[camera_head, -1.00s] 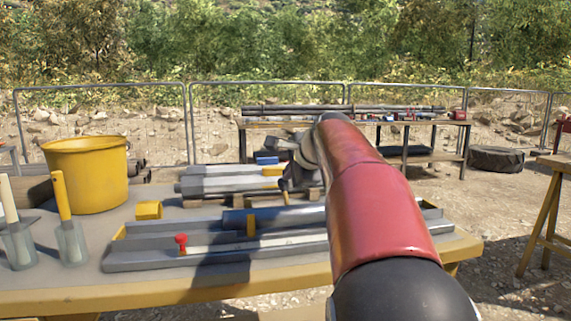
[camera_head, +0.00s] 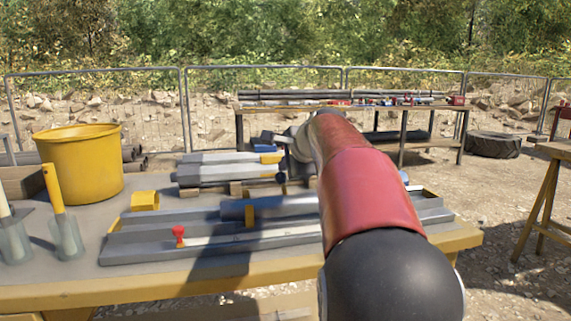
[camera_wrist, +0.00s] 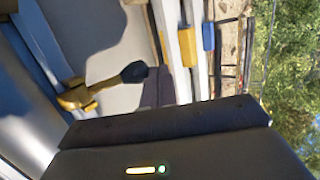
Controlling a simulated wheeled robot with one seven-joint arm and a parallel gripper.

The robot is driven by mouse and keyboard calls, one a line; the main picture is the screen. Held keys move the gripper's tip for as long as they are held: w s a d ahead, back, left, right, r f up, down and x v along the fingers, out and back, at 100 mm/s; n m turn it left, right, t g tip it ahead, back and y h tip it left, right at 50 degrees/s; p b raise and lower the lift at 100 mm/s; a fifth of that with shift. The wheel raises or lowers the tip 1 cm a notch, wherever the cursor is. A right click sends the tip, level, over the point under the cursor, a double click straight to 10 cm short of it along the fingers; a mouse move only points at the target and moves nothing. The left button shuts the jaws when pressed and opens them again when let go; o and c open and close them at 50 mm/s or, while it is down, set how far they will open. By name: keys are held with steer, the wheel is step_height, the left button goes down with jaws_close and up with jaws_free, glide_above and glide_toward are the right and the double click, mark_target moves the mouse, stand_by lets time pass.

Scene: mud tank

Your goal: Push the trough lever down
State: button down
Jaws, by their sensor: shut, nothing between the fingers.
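The long grey trough (camera_head: 165,252) lies on the near table, with a blue-grey cylinder on it. A brass lever with a black knob (camera_wrist: 134,72) shows in the wrist view, its yellow bracket (camera_wrist: 76,96) beside the cylinder. The dark knob also shows in the head view (camera_head: 281,178), above and behind the cylinder.
A yellow bucket (camera_head: 78,170) and two trowels stand on the table's left. More grey bars (camera_head: 215,172) lie behind the trough. A small yellow block (camera_head: 145,200) sits between. A second table (camera_head: 425,114) and fence stand farther back.

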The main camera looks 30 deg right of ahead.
steer(key=shift+s+r+p, duration=0.1)
steer(key=shift+r+p, duration=0.35)
steer(key=shift+r, duration=0.05)
steer(key=s+d+r, duration=0.1)
steer(key=r, duration=0.5)
steer(key=s+r, duration=0.2)
steer(key=r, duration=0.4)
steer(key=shift+s+d+r+p, duration=0.25)
steer(key=shift+d+p, duration=0.1)
steer(key=shift+p, duration=0.1)
steer(key=shift+f, duration=0.1)
